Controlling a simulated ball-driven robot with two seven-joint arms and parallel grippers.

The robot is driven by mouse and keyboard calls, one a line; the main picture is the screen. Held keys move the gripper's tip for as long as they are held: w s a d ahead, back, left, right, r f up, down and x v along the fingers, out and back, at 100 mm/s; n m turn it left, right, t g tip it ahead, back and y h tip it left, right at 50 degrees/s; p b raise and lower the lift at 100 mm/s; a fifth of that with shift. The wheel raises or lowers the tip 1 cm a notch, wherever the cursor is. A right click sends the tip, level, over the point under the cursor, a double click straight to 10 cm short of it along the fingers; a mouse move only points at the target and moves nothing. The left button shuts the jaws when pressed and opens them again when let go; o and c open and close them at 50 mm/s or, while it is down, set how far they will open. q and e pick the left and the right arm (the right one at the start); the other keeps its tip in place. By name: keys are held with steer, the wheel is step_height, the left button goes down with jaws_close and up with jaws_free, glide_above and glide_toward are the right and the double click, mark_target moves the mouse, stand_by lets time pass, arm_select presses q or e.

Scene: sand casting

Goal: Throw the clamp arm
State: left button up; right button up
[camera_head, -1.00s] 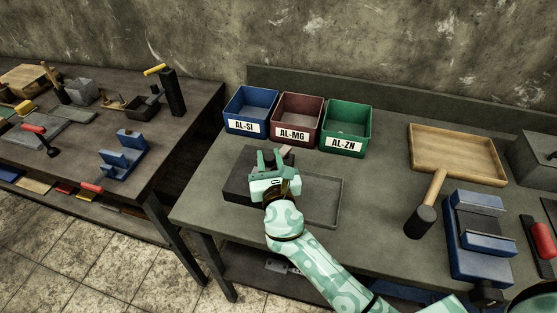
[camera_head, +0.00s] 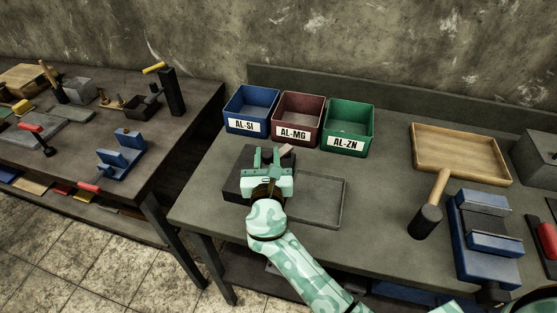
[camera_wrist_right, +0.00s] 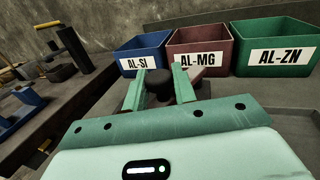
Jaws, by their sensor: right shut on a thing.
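My right gripper (camera_head: 267,156) is above the dark block (camera_head: 236,181) on the near bench, fingers pointing toward the bins. In the right wrist view, its two green fingers (camera_wrist_right: 158,90) stand on either side of a black round knob (camera_wrist_right: 158,82) and are shut on it. A small pinkish-brown piece (camera_head: 287,151) shows just beyond the right finger. The gripper and wrist hide much of the block and whatever carries the knob, so I cannot tell the shape of the clamp arm below it. My left gripper is not in view.
Blue (camera_head: 249,128), dark red (camera_head: 298,137) and green (camera_head: 345,146) labelled bins stand just behind the gripper. A shallow grey tray (camera_head: 343,203) lies right of the block. A mallet (camera_head: 426,221), wooden tray (camera_head: 417,157) and blue vise (camera_head: 482,268) are farther right.

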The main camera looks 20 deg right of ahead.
steer(key=shift+w+a+r, duration=0.1)
steer(key=shift+w+a, duration=0.05)
steer(key=shift+a, duration=0.1)
